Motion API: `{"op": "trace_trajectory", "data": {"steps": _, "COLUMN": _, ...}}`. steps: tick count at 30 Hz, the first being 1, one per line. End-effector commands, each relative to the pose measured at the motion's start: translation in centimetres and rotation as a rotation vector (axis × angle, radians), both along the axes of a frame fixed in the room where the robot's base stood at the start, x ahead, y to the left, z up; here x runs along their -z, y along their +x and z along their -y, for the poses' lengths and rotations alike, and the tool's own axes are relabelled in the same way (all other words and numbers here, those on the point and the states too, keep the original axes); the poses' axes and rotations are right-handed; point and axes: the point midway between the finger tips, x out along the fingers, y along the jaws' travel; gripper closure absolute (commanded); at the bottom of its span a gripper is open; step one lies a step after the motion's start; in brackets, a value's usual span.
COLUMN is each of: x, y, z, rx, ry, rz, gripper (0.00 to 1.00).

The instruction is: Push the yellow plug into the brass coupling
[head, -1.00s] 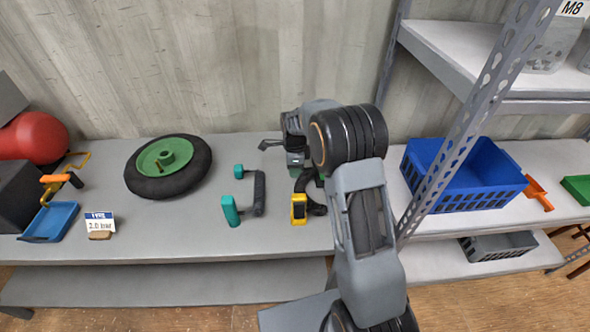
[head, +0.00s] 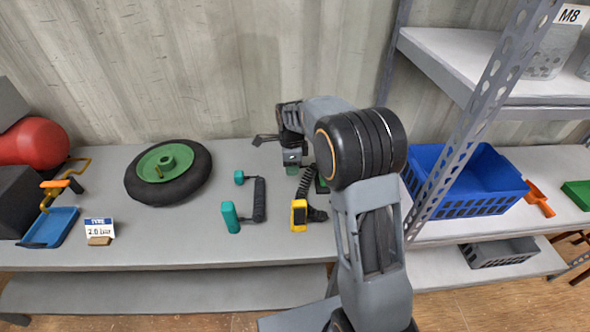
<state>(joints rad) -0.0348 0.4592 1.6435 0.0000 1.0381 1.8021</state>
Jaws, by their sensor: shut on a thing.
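A yellow block-like body (head: 299,215) with a dark face stands on the bench, right of centre. A black coiled cable (head: 306,184) rises from beside it toward my gripper (head: 292,164). My gripper is shut above the back of the bench, and the cable appears to end at it. The yellow plug itself is too small or hidden at the jaws to make out. A small green part shows just below the jaws. I cannot pick out the brass coupling for certain; my arm hides part of the bench to the right of the gripper.
A teal handset (head: 230,217) with its own coiled cable lies left of the yellow body. Further left are a wheel with green hub (head: 168,173), a label card (head: 98,227), a blue tray (head: 50,228) and a red tank (head: 38,143). A shelf post and blue crate (head: 465,205) stand right.

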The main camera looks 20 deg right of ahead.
Motion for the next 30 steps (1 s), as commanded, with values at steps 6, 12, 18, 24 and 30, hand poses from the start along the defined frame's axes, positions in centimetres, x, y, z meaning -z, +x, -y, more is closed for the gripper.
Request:
{"op": "trace_trajectory", "data": {"steps": 6, "x": -3.7, "y": -3.4, "z": -2.5, "rx": -0.005, "ry": 0.001, "rz": 0.002, "gripper": 0.85}}
{"op": "trace_trajectory", "data": {"steps": 12, "x": -5.3, "y": -6.4, "z": -4.7, "rx": -0.004, "ry": 0.001, "rz": 0.001, "gripper": 0.85}}
{"op": "trace_trajectory", "data": {"steps": 18, "x": -6.4, "y": -8.3, "z": -6.0, "rx": -0.001, "ry": 0.000, "rz": 0.000, "gripper": 0.85}}
{"op": "trace_trajectory", "data": {"steps": 24, "x": -6.8, "y": -9.2, "z": -6.6, "rx": 0.000, "ry": 0.000, "rz": -0.001, "gripper": 0.85}}
{"op": "trace_trajectory", "data": {"steps": 30, "x": -6.9, "y": -9.3, "z": -6.7, "rx": 0.001, "ry": 0.000, "rz": -0.001, "gripper": 0.85}}
